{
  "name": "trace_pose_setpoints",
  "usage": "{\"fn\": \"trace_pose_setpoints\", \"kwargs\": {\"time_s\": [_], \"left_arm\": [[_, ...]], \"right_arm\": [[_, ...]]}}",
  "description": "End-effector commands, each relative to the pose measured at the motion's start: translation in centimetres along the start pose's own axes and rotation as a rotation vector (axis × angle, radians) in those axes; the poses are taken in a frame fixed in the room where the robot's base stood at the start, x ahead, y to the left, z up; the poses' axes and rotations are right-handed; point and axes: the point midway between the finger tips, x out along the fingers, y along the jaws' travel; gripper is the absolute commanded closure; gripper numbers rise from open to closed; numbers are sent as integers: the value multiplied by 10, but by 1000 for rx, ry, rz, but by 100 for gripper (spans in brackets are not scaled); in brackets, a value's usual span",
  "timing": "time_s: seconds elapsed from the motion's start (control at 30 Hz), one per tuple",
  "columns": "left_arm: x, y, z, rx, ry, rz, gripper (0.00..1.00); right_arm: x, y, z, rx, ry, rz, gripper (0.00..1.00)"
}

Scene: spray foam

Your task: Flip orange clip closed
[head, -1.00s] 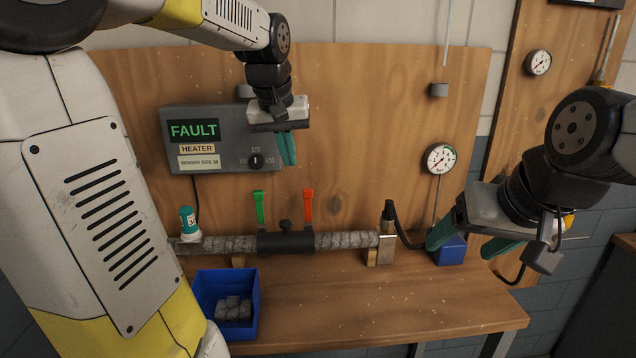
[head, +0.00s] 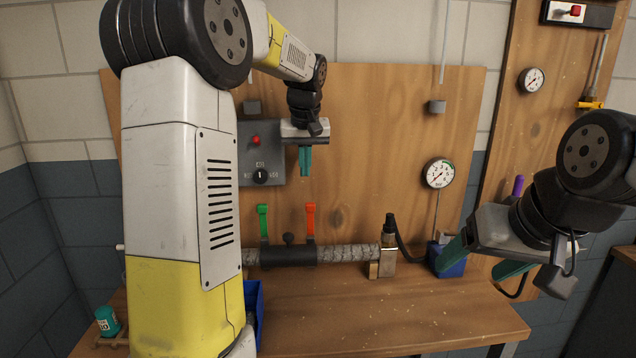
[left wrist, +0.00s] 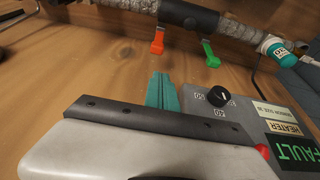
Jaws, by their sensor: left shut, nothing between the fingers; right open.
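The orange clip (head: 310,220) stands upright on the right part of the black sleeve (head: 288,256) around the grey pipe. The green clip (head: 263,220) stands upright to its left. In the left wrist view the orange clip (left wrist: 157,43) and the green clip (left wrist: 210,53) show beyond my fingers. My left gripper (head: 305,172) is shut and empty, pointing down above the orange clip and apart from it. Its teal fingers also show in the left wrist view (left wrist: 161,90). My right gripper (head: 480,266) is open and empty, at the right near the blue block.
The heater box (head: 262,165) is on the wooden board, partly hidden by my left arm. A gauge (head: 438,174) hangs right of it. A blue bin (head: 257,310) and a teal bottle (head: 108,321) are at the left. The table's front right is clear.

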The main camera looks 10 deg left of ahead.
Motion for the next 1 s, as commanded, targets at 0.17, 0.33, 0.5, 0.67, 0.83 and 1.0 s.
{"fn": "trace_pose_setpoints", "kwargs": {"time_s": [0.17,0.33,0.5,0.67,0.83,1.0], "left_arm": [[31,0,1,0,-5,-2,100],[62,0,1,0,-4,-1,100],[84,0,0,0,-2,-1,100],[92,0,0,0,0,0,100],[93,0,0,0,0,0,100],[93,0,0,0,1,0,100]], "right_arm": [[0,0,0,0,0,0,26],[0,0,0,0,0,0,26],[0,0,0,0,0,0,26],[0,0,0,0,0,0,26],[0,0,0,0,0,0,26],[0,0,0,0,0,0,26]]}}
